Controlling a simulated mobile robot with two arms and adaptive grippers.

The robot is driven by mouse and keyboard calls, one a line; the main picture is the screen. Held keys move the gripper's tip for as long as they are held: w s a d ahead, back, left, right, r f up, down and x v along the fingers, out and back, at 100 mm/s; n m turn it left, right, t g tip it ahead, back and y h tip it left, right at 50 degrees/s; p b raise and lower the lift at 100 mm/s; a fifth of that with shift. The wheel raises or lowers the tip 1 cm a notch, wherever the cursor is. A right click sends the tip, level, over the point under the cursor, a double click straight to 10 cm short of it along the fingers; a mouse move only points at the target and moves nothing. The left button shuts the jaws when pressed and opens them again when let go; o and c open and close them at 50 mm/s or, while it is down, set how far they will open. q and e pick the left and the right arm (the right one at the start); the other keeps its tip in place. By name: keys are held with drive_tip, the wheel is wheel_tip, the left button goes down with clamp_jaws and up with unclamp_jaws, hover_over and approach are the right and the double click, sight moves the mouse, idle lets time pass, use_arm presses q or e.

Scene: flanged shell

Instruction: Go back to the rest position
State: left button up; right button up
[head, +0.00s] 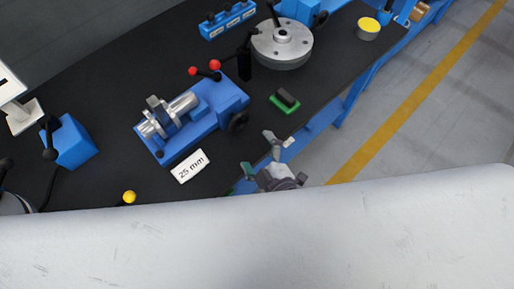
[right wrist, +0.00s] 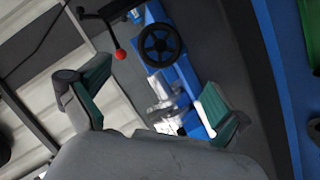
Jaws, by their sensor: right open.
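My right gripper (head: 264,157) is at the front edge of the black bench (head: 330,65), near the green and black block. Its two green-padded fingers also show in the right wrist view (right wrist: 155,104), spread wide with nothing between them. Beyond the fingers in that view is the blue fixture (right wrist: 150,22) with a black handwheel (right wrist: 161,43) and a silver part. In the head view the fixture (head: 219,97) holds a silver flanged part (head: 180,106), apart from my gripper. My left gripper is not in view.
A "25 mm" card (head: 190,166), a green and black block (head: 285,101) and a round metal fixture (head: 282,45) are on the bench. A yellow-topped cup (head: 368,29) stands at the right. A pale surface covers the bottom of the head view. Open floor (head: 440,125) lies right.

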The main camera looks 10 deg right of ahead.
idle(0.6)
drive_tip(key=s+d+f+m+g+h, duration=0.15)
drive_tip(key=d+m+g+h, duration=0.5)
drive_tip(key=d, duration=0.65)
drive_tip(key=s+d+m+g+y, duration=0.2)
drive_tip(key=s+d+m+g, duration=0.25)
drive_tip(key=s, duration=0.45)
wheel_tip(320, 180, down, 27)
drive_tip(key=s, duration=0.2)
drive_tip(key=s+d+f+g, duration=0.2)
drive_tip(key=s+f, duration=1.2)
drive_tip(key=s, duration=0.2)
drive_tip(key=shift+d+f, duration=0.2)
drive_tip(key=shift+f, duration=0.2)
drive_tip(key=shift+h, duration=0.25)
